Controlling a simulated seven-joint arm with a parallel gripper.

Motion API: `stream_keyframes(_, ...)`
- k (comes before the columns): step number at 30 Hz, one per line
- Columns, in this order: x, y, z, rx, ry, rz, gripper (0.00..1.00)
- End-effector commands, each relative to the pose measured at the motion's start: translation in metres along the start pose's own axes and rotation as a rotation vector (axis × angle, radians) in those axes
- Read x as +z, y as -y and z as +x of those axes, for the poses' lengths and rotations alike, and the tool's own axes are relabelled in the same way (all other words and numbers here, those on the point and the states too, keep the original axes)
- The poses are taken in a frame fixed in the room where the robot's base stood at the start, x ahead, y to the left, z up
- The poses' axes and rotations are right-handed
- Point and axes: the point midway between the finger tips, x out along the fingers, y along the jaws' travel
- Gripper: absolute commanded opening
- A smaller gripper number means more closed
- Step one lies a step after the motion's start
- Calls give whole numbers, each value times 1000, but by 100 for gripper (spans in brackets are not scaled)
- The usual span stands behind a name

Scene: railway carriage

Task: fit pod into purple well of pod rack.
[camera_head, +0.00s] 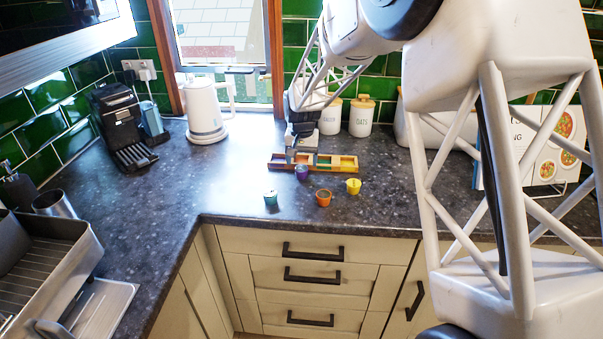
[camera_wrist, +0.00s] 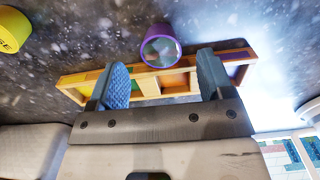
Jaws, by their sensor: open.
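The purple pod (camera_head: 302,172) stands on the counter close to the front edge of the pod rack (camera_head: 335,169). In the wrist view the purple pod (camera_wrist: 160,46) is just beyond my fingertips, roughly centred between them. My gripper (camera_head: 302,153) is open and empty over the rack; its two blue fingers (camera_wrist: 165,73) also show in the wrist view. The wooden rack (camera_wrist: 151,87) passes under the fingers there. Its purple well (camera_wrist: 237,68) is at the right end in the wrist view, partly hidden by a finger, and looks empty.
A teal pod (camera_head: 270,198), an orange pod (camera_head: 323,198) and a yellow pod (camera_head: 353,186) stand in front of the rack. A white kettle (camera_head: 206,110) and a coffee machine (camera_head: 122,128) are to the left. Two white jars (camera_head: 361,117) stand behind. The counter left of the rack is clear.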

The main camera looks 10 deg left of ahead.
Motion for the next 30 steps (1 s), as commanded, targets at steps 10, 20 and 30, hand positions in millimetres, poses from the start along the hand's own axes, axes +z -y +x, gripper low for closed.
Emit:
stream_keyframes(10,1,1,32,0,0,0,74)
stream_keyframes(20,1,1,33,0,0,0,74)
stream_keyframes(30,1,1,33,0,0,0,59)
